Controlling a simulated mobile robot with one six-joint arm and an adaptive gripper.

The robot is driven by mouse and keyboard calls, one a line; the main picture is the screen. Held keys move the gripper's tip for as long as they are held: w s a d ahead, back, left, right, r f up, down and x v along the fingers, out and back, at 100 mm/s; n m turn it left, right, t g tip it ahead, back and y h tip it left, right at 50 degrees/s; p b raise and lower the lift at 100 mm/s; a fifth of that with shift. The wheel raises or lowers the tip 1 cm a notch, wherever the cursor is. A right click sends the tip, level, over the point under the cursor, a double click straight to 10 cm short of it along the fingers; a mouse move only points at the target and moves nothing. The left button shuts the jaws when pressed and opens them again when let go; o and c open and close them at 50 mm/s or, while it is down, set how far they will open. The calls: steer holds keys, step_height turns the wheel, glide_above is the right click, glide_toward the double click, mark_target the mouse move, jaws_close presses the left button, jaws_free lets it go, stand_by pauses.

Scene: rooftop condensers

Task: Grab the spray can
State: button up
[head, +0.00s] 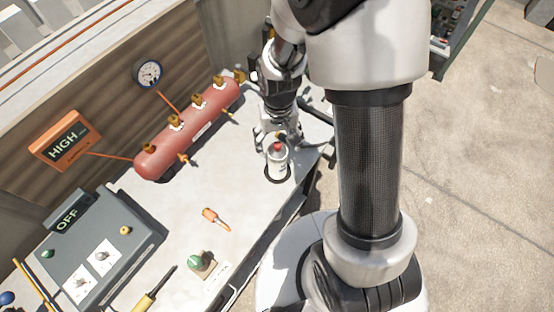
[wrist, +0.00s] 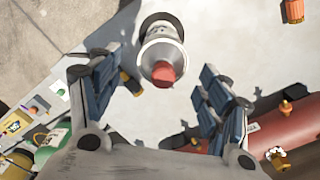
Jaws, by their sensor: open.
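The spray can (head: 278,160) is white with a red nozzle and stands upright on the workbench, within a dark ring, near its right edge. In the wrist view the can (wrist: 163,45) appears from above, its red cap pointing toward the camera. The can lies just beyond the fingertips, and nothing is between the pads. The head view partly hides the fingers behind the can.
A red manifold cylinder (head: 190,130) with brass valves lies left of my gripper. Bare bench surface (head: 235,190) lies left of the can.

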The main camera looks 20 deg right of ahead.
steer(key=f+b, duration=0.1)
steer(key=f, duration=0.3)
steer(key=f+b, duration=0.2)
steer(key=f, duration=0.2)
steer(key=shift+s+a+f, duration=0.15)
steer(key=shift+s+f, duration=0.05)
steer(key=shift+f, duration=0.1)
steer(key=shift+c, duration=0.2)
steer(key=shift+r, duration=0.1)
steer(key=c, duration=1.5)
